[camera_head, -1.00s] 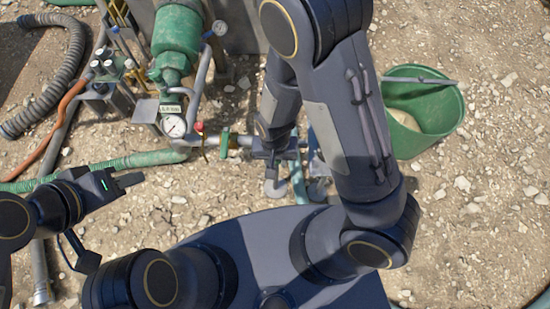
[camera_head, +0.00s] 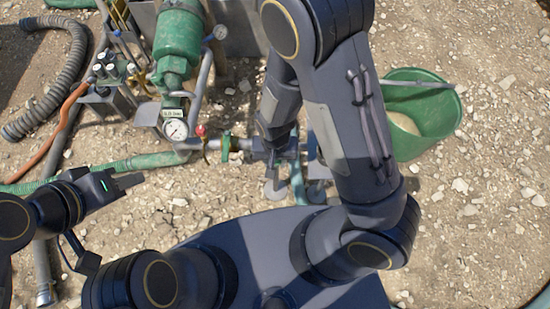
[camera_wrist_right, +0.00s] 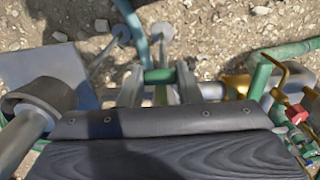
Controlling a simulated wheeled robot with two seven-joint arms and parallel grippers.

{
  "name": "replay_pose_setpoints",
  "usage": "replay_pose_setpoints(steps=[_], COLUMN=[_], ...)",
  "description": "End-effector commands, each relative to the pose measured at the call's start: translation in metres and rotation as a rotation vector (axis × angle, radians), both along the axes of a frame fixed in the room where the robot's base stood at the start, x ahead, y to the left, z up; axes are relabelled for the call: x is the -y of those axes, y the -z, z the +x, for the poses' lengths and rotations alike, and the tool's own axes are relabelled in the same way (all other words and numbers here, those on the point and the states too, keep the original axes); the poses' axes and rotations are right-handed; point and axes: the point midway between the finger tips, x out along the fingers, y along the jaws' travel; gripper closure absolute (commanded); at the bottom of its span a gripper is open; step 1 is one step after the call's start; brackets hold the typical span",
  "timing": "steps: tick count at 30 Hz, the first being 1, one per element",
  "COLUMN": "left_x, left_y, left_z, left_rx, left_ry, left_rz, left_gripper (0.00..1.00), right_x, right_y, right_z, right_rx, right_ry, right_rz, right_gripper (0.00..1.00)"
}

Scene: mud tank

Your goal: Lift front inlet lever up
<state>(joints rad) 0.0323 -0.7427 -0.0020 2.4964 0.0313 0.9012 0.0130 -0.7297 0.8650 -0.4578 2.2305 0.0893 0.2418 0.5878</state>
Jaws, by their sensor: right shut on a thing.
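My right gripper (camera_head: 276,150) comes down over the pipework in the middle of the head view. In the right wrist view its two grey fingers (camera_wrist_right: 158,88) are shut on a short green bar, which I take for the front inlet lever (camera_wrist_right: 159,75). In the head view my arm and gripper hide most of that lever. My left gripper (camera_head: 124,184) hangs at the left, clear of the pipes, and its jaw gap cannot be made out.
A red-knobbed brass valve (camera_head: 201,131) and a green handle (camera_head: 226,148) sit left of my right gripper. A green bucket (camera_head: 437,128) is at right. Gravelly ground at lower right is clear.

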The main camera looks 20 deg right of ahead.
Motion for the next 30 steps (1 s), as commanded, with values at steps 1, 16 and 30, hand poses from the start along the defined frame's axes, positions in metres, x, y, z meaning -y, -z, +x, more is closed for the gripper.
replay_pose_setpoints(steps=[1,16,30], left_x=[0.000,0.000,0.000], left_y=[-0.002,-0.018,-0.017], left_z=[0.000,0.000,0.000], left_rx=[0.000,0.000,0.000], left_ry=[0.000,0.000,0.000], left_rz=[0.000,0.000,0.000], left_gripper=[0.64,0.64,0.64], right_x=[0.000,0.002,0.002], right_y=[-0.003,-0.019,-0.018], right_z=[0.001,0.008,0.007], right_rx=[0.002,0.003,0.002], right_ry=[0.000,0.002,0.001], right_rz=[0.001,0.001,0.000], right_gripper=[0.84,0.84,0.37])
